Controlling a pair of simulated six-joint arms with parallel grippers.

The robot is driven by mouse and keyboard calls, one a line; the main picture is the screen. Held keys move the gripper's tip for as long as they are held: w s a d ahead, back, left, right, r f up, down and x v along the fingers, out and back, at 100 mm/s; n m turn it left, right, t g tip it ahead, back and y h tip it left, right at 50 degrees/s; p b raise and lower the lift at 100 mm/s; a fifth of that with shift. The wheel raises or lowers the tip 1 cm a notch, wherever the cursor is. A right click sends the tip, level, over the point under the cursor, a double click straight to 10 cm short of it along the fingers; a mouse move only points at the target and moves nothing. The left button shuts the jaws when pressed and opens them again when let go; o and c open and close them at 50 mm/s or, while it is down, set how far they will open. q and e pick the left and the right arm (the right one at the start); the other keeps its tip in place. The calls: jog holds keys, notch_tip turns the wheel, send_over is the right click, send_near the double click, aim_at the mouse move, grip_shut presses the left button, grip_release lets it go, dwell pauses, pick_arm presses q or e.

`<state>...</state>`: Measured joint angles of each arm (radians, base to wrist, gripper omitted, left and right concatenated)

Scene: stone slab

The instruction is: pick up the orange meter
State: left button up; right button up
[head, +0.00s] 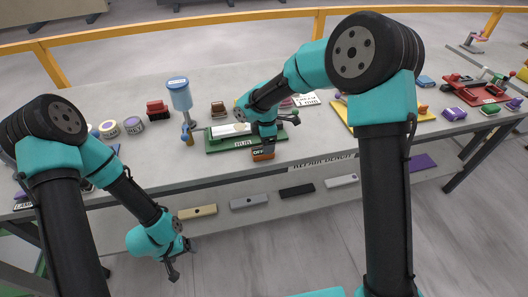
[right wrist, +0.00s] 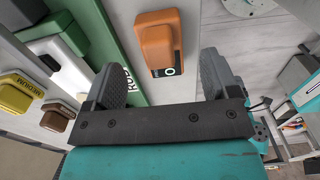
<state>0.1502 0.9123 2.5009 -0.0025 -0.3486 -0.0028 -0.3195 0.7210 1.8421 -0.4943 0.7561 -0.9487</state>
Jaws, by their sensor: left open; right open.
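The orange meter (head: 262,155), a small orange block with a dark display, lies near the front edge of the slab, partly hidden behind my right gripper (head: 273,133) in the head view. In the right wrist view the orange meter (right wrist: 157,40) lies ahead of the two spread fingertips of the right gripper (right wrist: 163,80), apart from them. The right gripper is open and empty. My left gripper (head: 178,262) is open and empty, hanging low in front of the slab's front edge.
A green tray (head: 218,147) with pale items lies just left of the orange meter. A blue-topped dispenser (head: 180,97) stands further left. A yellow board (head: 345,110) and a red tray (head: 478,95) are to the right. Several coloured bars (head: 248,202) lie on a lower shelf.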

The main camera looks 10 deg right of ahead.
jog(key=shift+a+f, duration=0.15)
jog(key=shift+f, duration=2.45)
jog(key=c, duration=1.1)
